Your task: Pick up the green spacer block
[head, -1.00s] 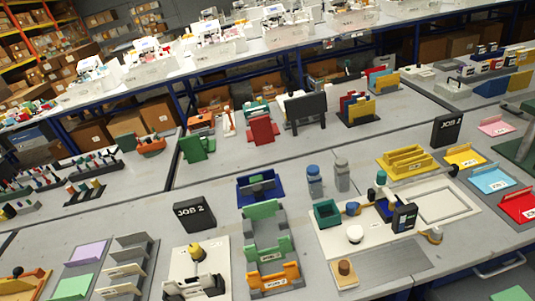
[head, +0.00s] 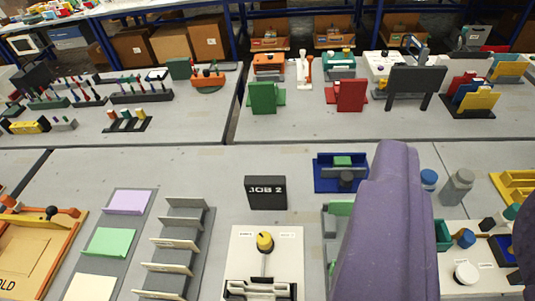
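A small green block (head: 343,161) sits in the blue tray (head: 322,172) right of the black JOB 2 sign. A dark round knob stands in front of it in the same tray. I cannot tell for certain that this is the spacer block. Another green part (head: 340,207) shows just below the tray, mostly hidden behind a large purple arm shape that crosses the right of the view. My gripper's fingers are not in view, so its place relative to the block cannot be told.
The JOB 2 sign (head: 265,192) stands upright left of the tray, with a white fixture (head: 264,247) with a yellow knob in front. A stepped grey rack (head: 180,235) and flat coloured cards are further left. Bare table lies behind the sign.

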